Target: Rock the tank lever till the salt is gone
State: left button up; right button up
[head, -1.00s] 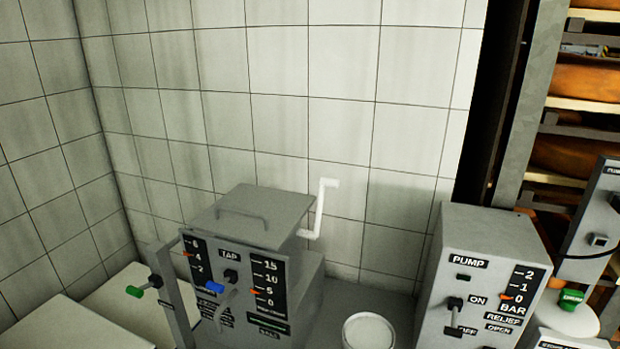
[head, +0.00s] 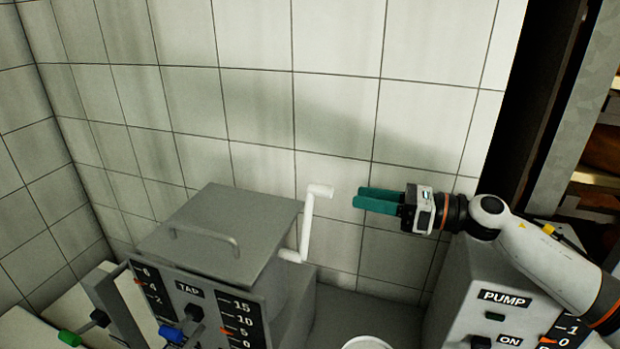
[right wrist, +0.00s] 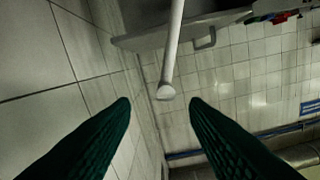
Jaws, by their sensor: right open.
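The grey tank (head: 215,235) with a lid handle on top stands in front of the tiled wall. Its white crank-shaped lever (head: 306,225) sticks up from the tank's right side, with a short grip at the top. My right gripper (head: 356,200) is open and empty, just right of the lever, with its green fingers pointing left toward it. In the right wrist view the lever (right wrist: 172,50) shows between and beyond the two green fingertips, apart from both. My left gripper is not in view. I cannot see any salt.
A grey pump box (head: 490,290) stands at the right, partly behind my right arm. A white round container (head: 368,342) is at the bottom edge. Green (head: 70,338) and blue (head: 171,334) knobs stick out at the tank's front. Shelves stand at far right.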

aim_at(315, 189)
jog(key=x, duration=0.2)
jog(key=p+x, duration=0.1)
jog(key=x, duration=0.1)
jog(key=s+r+p+x, duration=0.1)
jog(key=x, duration=0.1)
jog(key=shift+a, duration=0.25)
jog(key=x, duration=0.1)
jog(key=p+x, duration=0.1)
jog(key=x, duration=0.2)
jog(key=shift+w+f, duration=0.3)
jog(key=shift+f, duration=0.05)
jog(key=shift+a+p, duration=0.35)
jog(key=shift+a, duration=0.2)
jog(key=shift+w, duration=0.1)
jog(key=shift+f, duration=0.1)
grip_shut()
